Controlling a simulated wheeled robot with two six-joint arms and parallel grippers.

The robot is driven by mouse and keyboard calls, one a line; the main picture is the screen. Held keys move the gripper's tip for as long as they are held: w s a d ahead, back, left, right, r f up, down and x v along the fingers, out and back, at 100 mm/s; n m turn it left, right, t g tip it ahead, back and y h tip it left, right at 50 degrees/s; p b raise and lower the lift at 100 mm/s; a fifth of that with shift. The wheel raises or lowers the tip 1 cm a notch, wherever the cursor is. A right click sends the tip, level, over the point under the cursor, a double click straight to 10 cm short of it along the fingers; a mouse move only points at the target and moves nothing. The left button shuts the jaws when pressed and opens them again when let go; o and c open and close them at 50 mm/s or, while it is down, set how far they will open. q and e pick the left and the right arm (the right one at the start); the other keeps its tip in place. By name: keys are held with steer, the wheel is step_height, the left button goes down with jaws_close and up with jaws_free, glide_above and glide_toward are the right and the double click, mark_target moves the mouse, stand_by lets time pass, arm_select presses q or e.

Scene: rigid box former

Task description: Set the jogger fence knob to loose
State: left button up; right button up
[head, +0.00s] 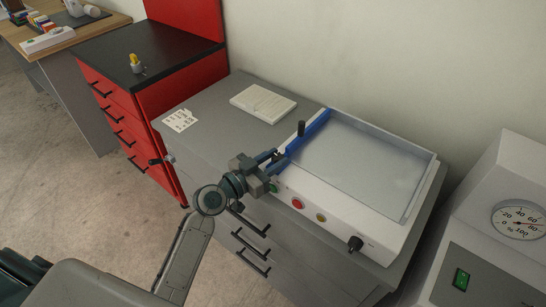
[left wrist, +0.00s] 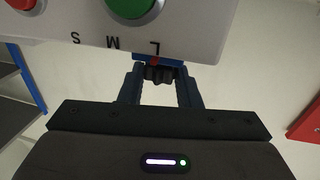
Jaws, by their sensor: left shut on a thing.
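The jogger (head: 372,240) is a white box with a grey tray (head: 360,165) and a blue fence (head: 306,134) along its left side. My left gripper (head: 272,161) is at the fence's front end, by the jogger's front left corner. In the left wrist view my left gripper (left wrist: 159,88) has its blue fingers shut on a small dark knob (left wrist: 158,73). The letters S, M and L show upside down on the white panel (left wrist: 190,30) above it. A small red mark (left wrist: 154,59) lies beside the L. The knob is mostly hidden in the head view. My right gripper is not in view.
The jogger's front panel has green (head: 273,187), red (head: 298,204) and yellow (head: 321,217) buttons and a black dial (head: 355,243). A black upright handle (head: 301,128) stands on the fence. A paper stack (head: 263,103) lies behind. A white gauge machine (head: 500,215) stands at right.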

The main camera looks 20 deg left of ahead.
arm_select(q)
steer(key=n+y, duration=0.1)
steer(key=n+t+y+p, duration=0.1)
steer(key=y, duration=0.1)
steer(key=shift+s+d+r+t+p, duration=0.1)
steer(key=shift+d+t+p, duration=0.1)
steer(key=shift+t+p, duration=0.1)
steer(key=shift+n+y, duration=0.5)
steer(key=shift+y, duration=0.1)
steer(key=o, duration=1)
